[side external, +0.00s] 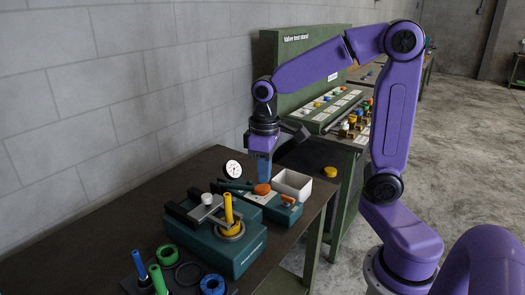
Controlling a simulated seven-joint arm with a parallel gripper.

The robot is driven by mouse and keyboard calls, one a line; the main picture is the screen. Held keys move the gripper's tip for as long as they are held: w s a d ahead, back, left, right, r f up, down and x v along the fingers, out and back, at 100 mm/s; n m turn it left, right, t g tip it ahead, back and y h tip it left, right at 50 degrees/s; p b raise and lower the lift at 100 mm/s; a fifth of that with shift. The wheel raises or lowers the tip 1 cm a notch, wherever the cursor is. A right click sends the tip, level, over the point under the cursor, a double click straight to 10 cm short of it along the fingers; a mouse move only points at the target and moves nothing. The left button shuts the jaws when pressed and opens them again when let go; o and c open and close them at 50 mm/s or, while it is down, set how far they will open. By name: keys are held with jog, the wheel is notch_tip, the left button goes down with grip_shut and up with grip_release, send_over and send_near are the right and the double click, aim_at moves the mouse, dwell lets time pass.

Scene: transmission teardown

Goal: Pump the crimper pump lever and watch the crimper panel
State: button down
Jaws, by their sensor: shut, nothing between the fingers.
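My gripper (264,180) points straight down over the dark bench, shut and empty. Its tip is just above or beside an orange knob (262,189) on a low teal unit (250,204); I cannot tell if they touch. A second, smaller orange piece (288,199) sits at that unit's right end. A dark bar (234,185) lies along its back, and a round white gauge (233,169) stands behind it. I cannot tell which part is the crimper pump lever. The crimper panel's markings are too small to read.
A larger teal box (225,245) with a yellow post (229,211) stands in front. Green and blue rings and posts (212,284) lie front left. A white open bin (292,184) stands to the right. Behind is a green valve test stand (290,55).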

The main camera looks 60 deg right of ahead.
aim_at(263, 187)
jog(key=w+d+m, duration=0.4)
jog(key=w+d, duration=0.2)
jog(key=d, duration=0.1)
jog(key=shift+s+d+f, duration=0.1)
jog(key=shift+f, duration=1.7)
jog(key=shift+s+d+f, duration=0.1)
jog(key=shift+f, duration=1.7)
jog(key=shift+f, duration=2.95)
jog(key=shift+r, duration=3.05)
